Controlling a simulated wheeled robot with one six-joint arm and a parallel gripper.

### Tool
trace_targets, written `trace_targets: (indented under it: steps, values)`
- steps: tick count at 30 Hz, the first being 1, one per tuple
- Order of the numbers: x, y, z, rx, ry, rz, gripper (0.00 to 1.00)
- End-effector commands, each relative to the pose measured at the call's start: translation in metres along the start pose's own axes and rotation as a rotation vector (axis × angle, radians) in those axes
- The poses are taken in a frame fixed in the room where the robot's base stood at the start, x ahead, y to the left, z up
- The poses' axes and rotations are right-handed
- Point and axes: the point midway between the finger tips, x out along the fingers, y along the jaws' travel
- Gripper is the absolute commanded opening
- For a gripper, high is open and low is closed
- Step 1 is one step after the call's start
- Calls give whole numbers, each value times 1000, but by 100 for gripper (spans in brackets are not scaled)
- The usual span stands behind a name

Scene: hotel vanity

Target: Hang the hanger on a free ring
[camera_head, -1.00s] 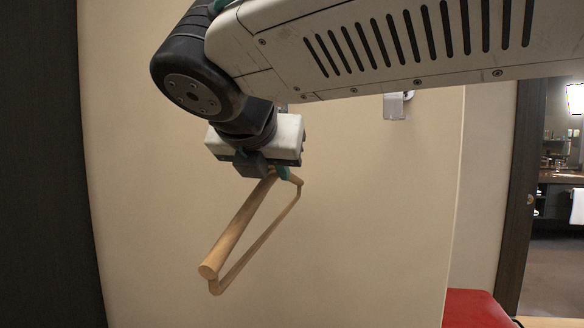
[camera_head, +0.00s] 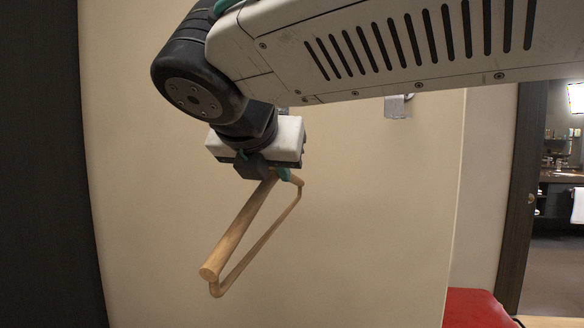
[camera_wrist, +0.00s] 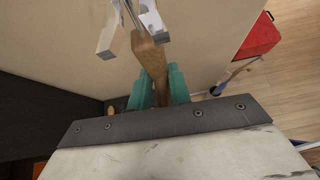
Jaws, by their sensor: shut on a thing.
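My gripper (camera_head: 270,174) is shut on a wooden hanger (camera_head: 236,234), below the arm and in front of the beige wall. The hanger is tilted, its round bar slanting down to the left and a thinner wooden bar running beside it. In the wrist view, the hanger (camera_wrist: 151,60) stands between the teal fingers of my gripper (camera_wrist: 160,88). Past its top, two pale metal pieces (camera_wrist: 109,34) hang near the wall, with a thin metal part between them. I cannot tell whether they touch the hanger. No ring shows clearly.
A metal bracket (camera_head: 397,105) is on the wall, partly hidden by my arm. A red padded piece (camera_head: 474,308) stands low at the right, beside a doorway. A dark panel (camera_head: 45,170) borders the left. The wall around the hanger is clear.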

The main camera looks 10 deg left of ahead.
Motion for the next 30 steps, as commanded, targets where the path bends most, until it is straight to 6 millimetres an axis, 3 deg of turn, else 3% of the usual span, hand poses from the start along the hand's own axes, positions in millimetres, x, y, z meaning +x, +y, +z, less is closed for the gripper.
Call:
trace_targets:
  steps: [26,27,29,30]
  values:
    - [4,0,-6,1,-1,0,0]
    - [4,0,-6,1,-1,0,31]
    - [4,0,-6,1,-1,0,45]
    - [4,0,-6,1,-1,0,45]
